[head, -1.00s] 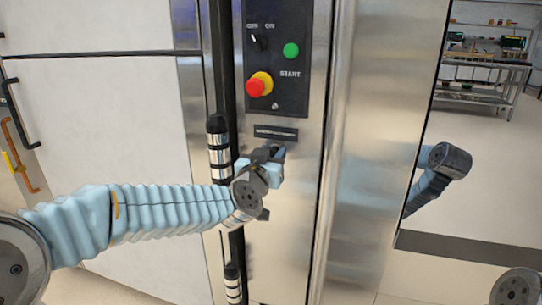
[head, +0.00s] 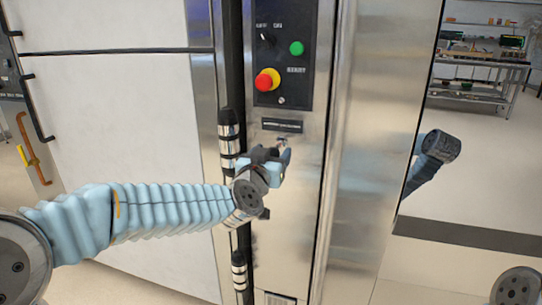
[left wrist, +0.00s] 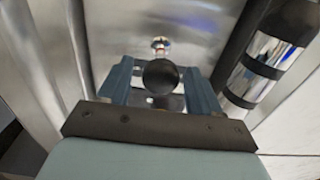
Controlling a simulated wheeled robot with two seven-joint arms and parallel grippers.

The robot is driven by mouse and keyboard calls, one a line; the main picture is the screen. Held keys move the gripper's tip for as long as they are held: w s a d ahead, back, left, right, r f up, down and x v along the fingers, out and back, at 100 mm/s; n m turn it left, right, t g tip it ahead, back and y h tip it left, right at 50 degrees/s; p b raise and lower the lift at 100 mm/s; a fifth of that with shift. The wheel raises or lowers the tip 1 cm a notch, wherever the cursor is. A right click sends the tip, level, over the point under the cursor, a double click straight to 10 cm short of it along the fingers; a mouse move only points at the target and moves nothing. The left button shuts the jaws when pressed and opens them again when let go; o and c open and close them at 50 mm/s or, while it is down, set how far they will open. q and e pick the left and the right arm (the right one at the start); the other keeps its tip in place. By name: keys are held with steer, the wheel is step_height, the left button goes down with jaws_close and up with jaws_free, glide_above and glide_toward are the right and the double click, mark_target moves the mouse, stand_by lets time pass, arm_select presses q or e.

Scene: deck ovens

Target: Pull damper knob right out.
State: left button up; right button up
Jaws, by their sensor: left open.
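The damper knob (left wrist: 160,76) shows in the left wrist view as a dark round ball. It lies between the two blue fingers of my left gripper (left wrist: 161,88), with visible space on both sides. A small shiny metal fitting shows beyond the ball, towards the steel panel. In the head view my left gripper (head: 272,160) is at the narrow steel panel (head: 285,215), just below a dark label slot. A small metal piece (head: 282,141) shows above its fingers; the ball itself is hidden there. My left gripper is open. My right gripper is not in view.
Above is a black control panel (head: 283,20) with a red-yellow button (head: 266,80) and a green button (head: 296,48). A vertical handle with black and chrome bands (head: 229,135) stands close left of my gripper. Open floor (head: 480,180) lies right of the oven.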

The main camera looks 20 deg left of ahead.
arm_select(q)
steer(key=s, duration=1.3)
steer(key=shift+s+a, duration=0.25)
steer(key=shift+s, duration=0.15)
steer(key=shift+f, duration=0.1)
steer(key=w+d+f+g+h, duration=0.15)
steer(key=f+g, duration=0.25)
steer(key=f, duration=1.2)
steer(key=w+d+f+g+h, duration=0.1)
steer(key=d+f+g, duration=0.3)
steer(key=f, duration=1.3)
steer(key=s+f+n+g, duration=0.1)
steer(key=s+f+g, duration=0.3)
steer(key=s+f, duration=0.5)
steer(key=s+d+f+n+g+h, duration=0.1)
steer(key=s+f+g, duration=0.4)
steer(key=s+f, duration=0.4)
step_height(320, 180, down, 5)
steer(key=shift+d+r, duration=0.15)
steer(key=shift+r, duration=0.05)
